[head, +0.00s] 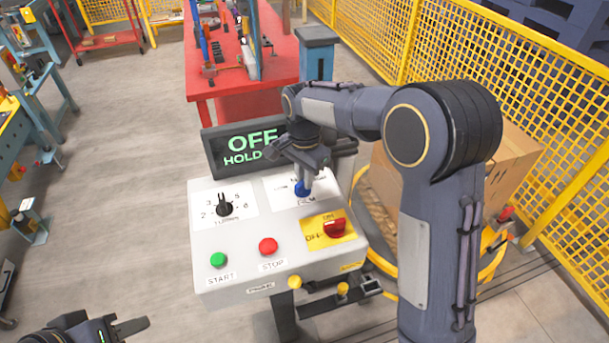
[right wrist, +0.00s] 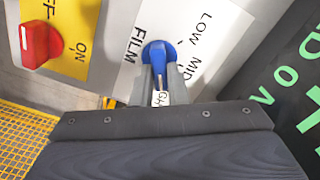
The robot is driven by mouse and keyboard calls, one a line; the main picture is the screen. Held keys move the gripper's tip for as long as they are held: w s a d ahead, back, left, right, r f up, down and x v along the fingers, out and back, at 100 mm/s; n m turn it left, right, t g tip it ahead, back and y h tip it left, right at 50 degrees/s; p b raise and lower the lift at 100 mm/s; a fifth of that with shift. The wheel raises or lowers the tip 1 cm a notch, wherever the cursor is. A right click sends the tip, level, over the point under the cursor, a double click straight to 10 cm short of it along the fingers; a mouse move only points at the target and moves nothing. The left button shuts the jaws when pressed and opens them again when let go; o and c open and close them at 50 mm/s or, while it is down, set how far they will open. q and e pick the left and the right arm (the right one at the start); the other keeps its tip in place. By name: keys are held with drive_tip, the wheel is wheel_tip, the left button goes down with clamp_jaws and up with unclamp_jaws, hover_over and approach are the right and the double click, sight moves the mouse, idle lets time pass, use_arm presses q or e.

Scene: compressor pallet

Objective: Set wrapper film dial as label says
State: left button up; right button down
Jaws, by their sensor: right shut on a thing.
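The blue film dial (head: 302,189) sits on the sloped grey control panel (head: 215,265); it also shows in the right wrist view (right wrist: 158,52). Its plate reads FILM, LOW and MID, with a third mark partly hidden between my fingers. My right gripper (head: 306,180) reaches down from above and is shut on the blue dial; its fingers (right wrist: 160,80) flank the knob's handle. The handle points toward my gripper's palm, near the partly hidden mark. My left gripper (head: 130,327) is at the bottom left, away from the panel; its jaw opening is unclear.
The panel also has a black numbered dial (head: 224,205), green start button (head: 218,260), red stop button (head: 268,246) and red switch (head: 335,228). A display (head: 235,148) behind reads OFF and HOLD, partly covered. A carton (head: 515,155) stands right, by yellow fencing (head: 480,60).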

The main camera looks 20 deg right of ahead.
drive_tip(key=shift+r, duration=0.1)
drive_tip(key=c, duration=1.4)
unclamp_jaws()
drive_tip(key=shift+c, duration=0.2)
wheel_tip(320, 180, up, 7)
drive_tip(key=shift+r, duration=0.4)
